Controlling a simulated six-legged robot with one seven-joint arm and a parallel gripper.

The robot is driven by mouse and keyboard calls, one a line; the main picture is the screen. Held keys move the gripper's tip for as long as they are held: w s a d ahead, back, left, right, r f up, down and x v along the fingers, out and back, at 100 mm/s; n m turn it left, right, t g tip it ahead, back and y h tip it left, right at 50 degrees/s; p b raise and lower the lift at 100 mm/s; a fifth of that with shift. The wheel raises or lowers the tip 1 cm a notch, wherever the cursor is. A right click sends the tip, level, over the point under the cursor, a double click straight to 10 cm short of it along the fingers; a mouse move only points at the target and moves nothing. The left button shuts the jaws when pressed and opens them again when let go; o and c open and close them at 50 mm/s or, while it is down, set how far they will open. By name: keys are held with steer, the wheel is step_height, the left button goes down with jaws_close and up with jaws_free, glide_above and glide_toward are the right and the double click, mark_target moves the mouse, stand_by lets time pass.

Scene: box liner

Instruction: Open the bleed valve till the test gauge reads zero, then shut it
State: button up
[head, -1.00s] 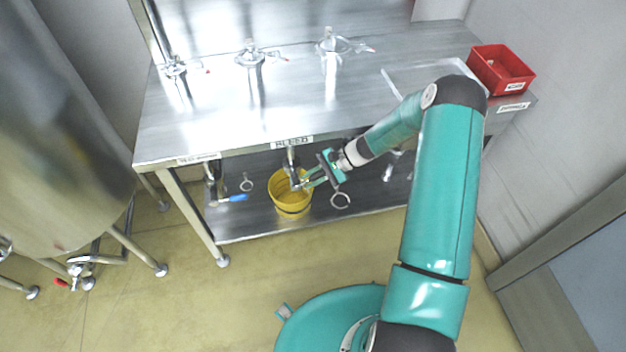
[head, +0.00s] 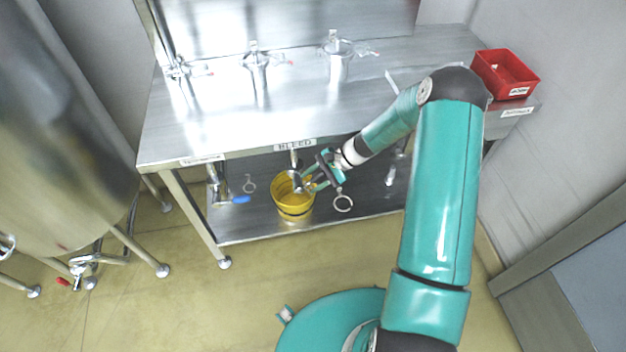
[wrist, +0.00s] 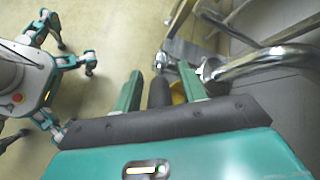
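The bleed valve (head: 296,160) hangs under the front edge of the steel bench, below the BLEED label (head: 295,145). My gripper (head: 308,186) is beside its lower end, over a yellow bucket (head: 293,211). In the wrist view, a dark cylindrical handle (wrist: 159,92) lies between my two green fingers (wrist: 160,86). Narrow gaps show at its sides, so the fingers look open around it. The valve's setting is partly hidden by my gripper. I cannot make out a test gauge face or any reading.
Another valve with a blue handle (head: 242,200) hangs to the left. Several metal fittings stand on the bench (head: 220,125). A red bin (head: 505,75) is at its right end. A large steel tank (head: 60,150) stands at left. The floor in front is clear.

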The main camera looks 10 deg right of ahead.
steer(key=shift+d+r, duration=0.3)
steer(key=shift+d, duration=0.1)
steer(key=d, duration=1.2)
steer(key=shift+c, duration=0.4)
